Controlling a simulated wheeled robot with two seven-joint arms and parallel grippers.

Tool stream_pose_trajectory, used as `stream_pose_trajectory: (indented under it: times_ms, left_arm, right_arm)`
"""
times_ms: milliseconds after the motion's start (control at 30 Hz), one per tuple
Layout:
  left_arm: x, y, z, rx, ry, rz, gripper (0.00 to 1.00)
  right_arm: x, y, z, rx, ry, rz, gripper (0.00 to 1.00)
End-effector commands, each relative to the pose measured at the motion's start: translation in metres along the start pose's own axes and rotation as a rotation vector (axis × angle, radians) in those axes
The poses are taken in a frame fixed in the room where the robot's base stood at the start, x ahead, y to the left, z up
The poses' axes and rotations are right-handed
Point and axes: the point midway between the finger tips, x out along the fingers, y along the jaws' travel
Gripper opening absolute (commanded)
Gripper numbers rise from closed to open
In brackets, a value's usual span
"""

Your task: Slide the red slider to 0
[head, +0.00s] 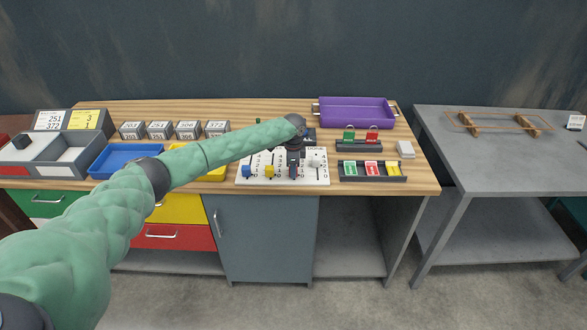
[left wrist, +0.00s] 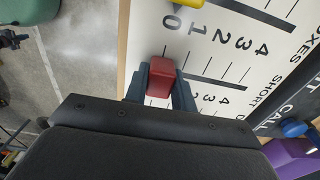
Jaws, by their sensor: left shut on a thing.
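The slider board (head: 300,181) is a white panel with numbered scales on the wooden bench. My left gripper (head: 293,174) reaches down onto it and hides the red slider in the head view. In the left wrist view the red slider (left wrist: 159,77) sits between the fingers of my left gripper (left wrist: 160,88), which is shut on it. It is at the low end of its slot, roughly level with the 0 of the neighbouring scale. Its own low numbers are hidden by the gripper. My right gripper is not in view.
A purple tray (head: 357,117), padlock rack (head: 359,146) and card rack (head: 371,178) stand right. A blue tray (head: 122,160) is left.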

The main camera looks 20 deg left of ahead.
Motion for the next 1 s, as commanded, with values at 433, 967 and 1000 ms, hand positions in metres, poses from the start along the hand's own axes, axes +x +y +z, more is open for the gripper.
stream_pose_trajectory:
  times_ms: [433, 967, 1000]
  left_arm:
    - [0.002, 0.002, -0.001, 0.001, -0.001, 0.004, 0.47]
    - [-0.062, 0.003, 0.0, 0.002, 0.0, 0.003, 0.47]
    - [-0.065, 0.003, 0.0, 0.002, 0.0, 0.003, 0.47]
  right_arm:
    - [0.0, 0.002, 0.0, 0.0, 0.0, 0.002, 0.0]
    - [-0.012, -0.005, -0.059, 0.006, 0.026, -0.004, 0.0]
    - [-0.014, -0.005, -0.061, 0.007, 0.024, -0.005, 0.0]
